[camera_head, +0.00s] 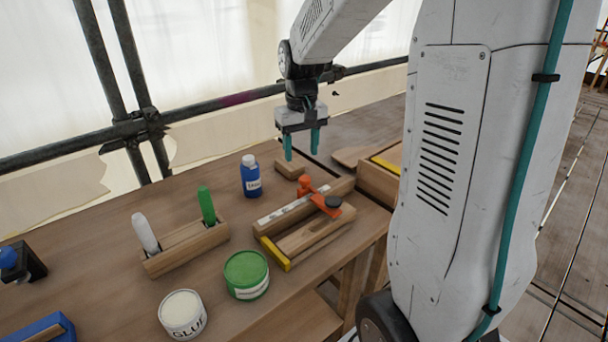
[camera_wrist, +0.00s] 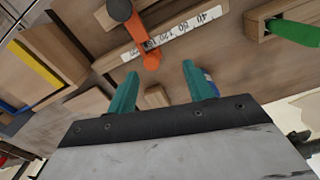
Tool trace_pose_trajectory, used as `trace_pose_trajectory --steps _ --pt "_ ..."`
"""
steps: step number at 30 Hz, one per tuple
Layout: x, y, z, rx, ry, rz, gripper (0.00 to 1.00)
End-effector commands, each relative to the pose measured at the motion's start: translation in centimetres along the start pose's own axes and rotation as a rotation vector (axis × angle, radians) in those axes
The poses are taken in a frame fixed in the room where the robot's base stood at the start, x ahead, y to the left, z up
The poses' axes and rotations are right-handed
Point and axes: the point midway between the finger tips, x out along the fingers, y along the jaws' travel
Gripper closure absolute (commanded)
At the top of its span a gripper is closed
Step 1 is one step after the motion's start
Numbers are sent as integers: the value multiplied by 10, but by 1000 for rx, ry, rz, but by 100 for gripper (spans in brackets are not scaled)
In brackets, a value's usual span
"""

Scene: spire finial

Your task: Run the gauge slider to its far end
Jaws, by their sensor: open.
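The gauge is a wooden rail (camera_head: 273,225) with a white number scale (camera_head: 285,210); the rail also shows in the wrist view (camera_wrist: 112,60). Its orange slider (camera_head: 318,196) sits across the rail, with a dark round knob (camera_head: 333,202) on its near arm. In the wrist view the slider (camera_wrist: 138,30) stands at the higher-number end of the visible scale (camera_wrist: 185,30), with bare rail beyond it. My gripper (camera_head: 301,154) is open and empty, above the table behind the rail. Its teal fingers (camera_wrist: 160,85) are apart from the slider.
A small wood block (camera_head: 289,169) lies below my gripper. A blue bottle (camera_head: 251,176) stands left of it. A yellow-edged wooden box (camera_head: 378,180) is close to the rail's right end. A marker holder (camera_head: 187,248), green tin (camera_head: 246,275) and glue tub (camera_head: 183,314) stand left and front.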

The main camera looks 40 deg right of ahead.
Motion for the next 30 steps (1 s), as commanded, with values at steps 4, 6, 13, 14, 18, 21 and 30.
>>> trace_pose_trajectory --steps 4,6,13,14,18,21,30 --pt "24 20 -26 24 -13 -2 48" --pt "30 25 -31 28 -15 -2 48" --pt "58 26 -33 29 -18 -2 48" --pt "63 26 -33 29 -18 -2 48" --pt "86 26 -32 29 -19 -3 48" --pt "98 26 -33 29 -17 -2 48" --pt "110 26 -33 29 -15 -2 48"
